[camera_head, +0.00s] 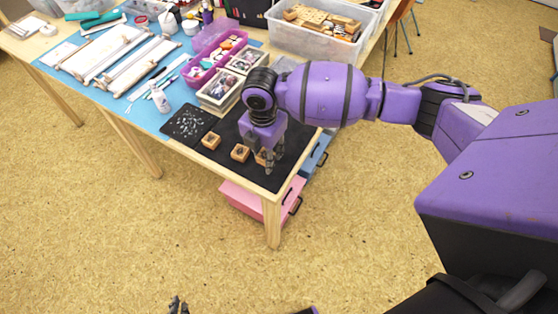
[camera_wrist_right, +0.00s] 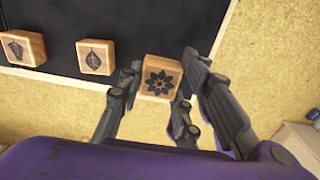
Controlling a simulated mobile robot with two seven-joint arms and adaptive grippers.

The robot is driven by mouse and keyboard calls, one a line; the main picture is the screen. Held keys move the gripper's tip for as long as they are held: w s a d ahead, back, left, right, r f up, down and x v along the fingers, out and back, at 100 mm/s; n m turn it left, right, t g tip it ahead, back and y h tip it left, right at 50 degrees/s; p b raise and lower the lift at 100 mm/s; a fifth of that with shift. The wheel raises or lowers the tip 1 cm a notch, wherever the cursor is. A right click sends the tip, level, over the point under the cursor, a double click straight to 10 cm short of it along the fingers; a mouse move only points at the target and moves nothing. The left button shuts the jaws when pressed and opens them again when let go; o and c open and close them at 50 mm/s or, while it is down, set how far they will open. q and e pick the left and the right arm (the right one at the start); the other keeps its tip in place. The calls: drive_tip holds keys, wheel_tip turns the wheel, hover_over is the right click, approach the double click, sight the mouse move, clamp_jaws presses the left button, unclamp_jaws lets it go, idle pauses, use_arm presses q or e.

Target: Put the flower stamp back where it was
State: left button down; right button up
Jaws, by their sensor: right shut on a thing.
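The flower stamp (camera_wrist_right: 161,74) is a small wooden block with a dark flower mark, and it sits between the fingers of my right gripper (camera_wrist_right: 165,88) in the right wrist view. The gripper is shut on it. In the head view my right gripper (camera_head: 270,155) is over the black mat (camera_head: 285,175) near the table's front right corner and partly hides the flower stamp (camera_head: 261,158). I cannot tell whether the stamp touches the mat. Dark fingertips of my left gripper (camera_head: 179,305) show at the bottom edge of the head view, away from the table; their opening is unclear.
A leaf stamp (camera_wrist_right: 96,57) and another stamp (camera_wrist_right: 23,48) stand in a row beside the flower stamp. Small boxes (camera_head: 220,92) and a speckled black square (camera_head: 188,124) lie behind and left. Pink drawers (camera_head: 245,200) stand under the table corner.

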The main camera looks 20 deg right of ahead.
drive_tip(key=f, duration=0.3)
drive_tip(key=shift+w+d+f, duration=0.1)
drive_tip(key=shift+d+f, duration=0.1)
drive_tip(key=shift+f, duration=0.05)
drive_tip(key=shift+f, duration=0.1)
drive_tip(key=o, duration=1)
drive_tip(key=shift+o, duration=0.2)
